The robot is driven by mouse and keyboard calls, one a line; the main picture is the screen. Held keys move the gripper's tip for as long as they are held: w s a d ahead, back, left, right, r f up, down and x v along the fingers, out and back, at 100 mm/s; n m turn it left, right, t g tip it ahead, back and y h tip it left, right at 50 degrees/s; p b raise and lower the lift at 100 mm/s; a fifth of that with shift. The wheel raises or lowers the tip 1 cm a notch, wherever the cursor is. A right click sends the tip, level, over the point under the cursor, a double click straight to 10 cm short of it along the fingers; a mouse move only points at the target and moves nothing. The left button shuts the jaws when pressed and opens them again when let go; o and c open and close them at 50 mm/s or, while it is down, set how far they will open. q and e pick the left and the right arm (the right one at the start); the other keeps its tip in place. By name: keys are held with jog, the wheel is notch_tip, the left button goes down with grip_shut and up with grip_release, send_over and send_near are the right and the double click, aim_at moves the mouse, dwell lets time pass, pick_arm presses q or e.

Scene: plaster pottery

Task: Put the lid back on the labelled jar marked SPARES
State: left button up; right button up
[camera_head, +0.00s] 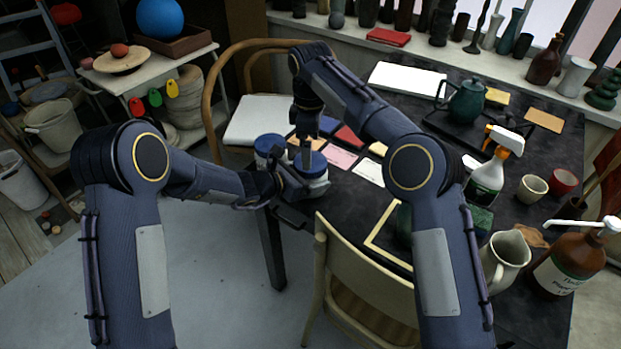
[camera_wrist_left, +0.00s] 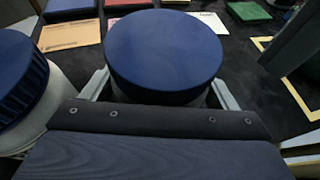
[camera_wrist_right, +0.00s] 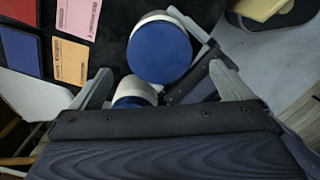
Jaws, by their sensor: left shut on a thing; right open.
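Two white jars with blue lids stand side by side at the table's left end. The near jar's blue lid (camera_head: 316,162) fills the middle of the left wrist view (camera_wrist_left: 165,50), with its white body (camera_wrist_right: 152,17) in the right wrist view. My left gripper (camera_head: 300,186) is shut on this jar, its fingers on both sides below the lid. My right gripper (camera_head: 305,158) is open and empty, pointing down over the near jar. The other jar's lid (camera_head: 269,143) is close by, at left in the left wrist view (camera_wrist_left: 20,80). Both lids appear seated; no SPARES label is readable.
Coloured cards (camera_head: 340,157) lie behind the jars. A teapot (camera_head: 467,102), spray bottle (camera_head: 487,178), pitcher (camera_head: 504,260) and pump bottle (camera_head: 570,262) stand at right. Chairs stand at the near edge (camera_head: 365,290) and behind the table's left end (camera_head: 212,100).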

aim_at(310, 175)
jog(key=shift+c, duration=0.5)
jog(key=shift+w+r+n, duration=0.1)
jog(key=shift+r+n, duration=0.2)
notch_tip(310, 175, up, 3)
jog(key=n, duration=0.2)
jog(key=shift+f+n, duration=0.1)
jog(key=shift+n, duration=0.3)
jog(key=shift+f, duration=4.05)
